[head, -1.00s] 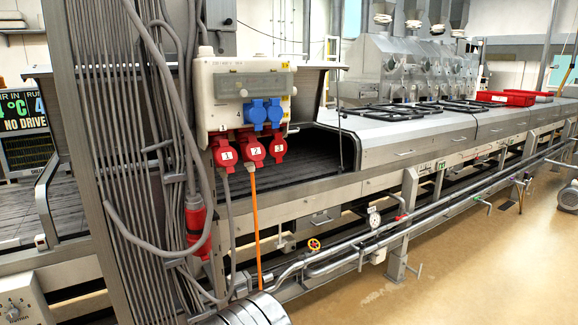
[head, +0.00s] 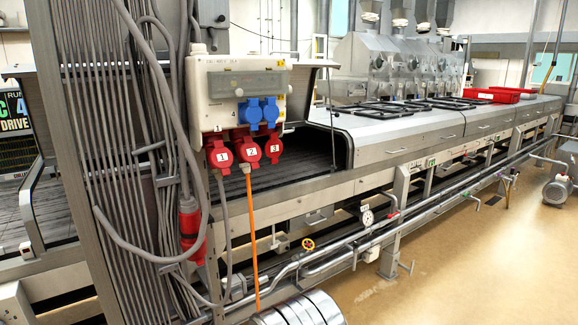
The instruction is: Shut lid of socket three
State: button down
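Socket three (head: 273,149) is the right-hand one of three red numbered sockets under a pale grey socket box (head: 222,82). Its red cover with the white "3" shows, and no cable hangs from it. The picture is too small to tell how far its lid stands open. Socket two (head: 249,152) has an orange cable hanging from it. Socket one (head: 219,157) has a grey cable hanging from it. My gripper is not in view.
Two blue sockets (head: 258,114) sit just above the red ones. Grey cables and a red connector (head: 190,222) hang on the left beside a metal frame. A long steel machine (head: 400,135) with pipes runs away to the right. Open floor (head: 480,255) lies at the lower right.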

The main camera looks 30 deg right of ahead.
aim_at(273, 147)
jog(key=u, duration=0.05)
jog(key=i, duration=0.85)
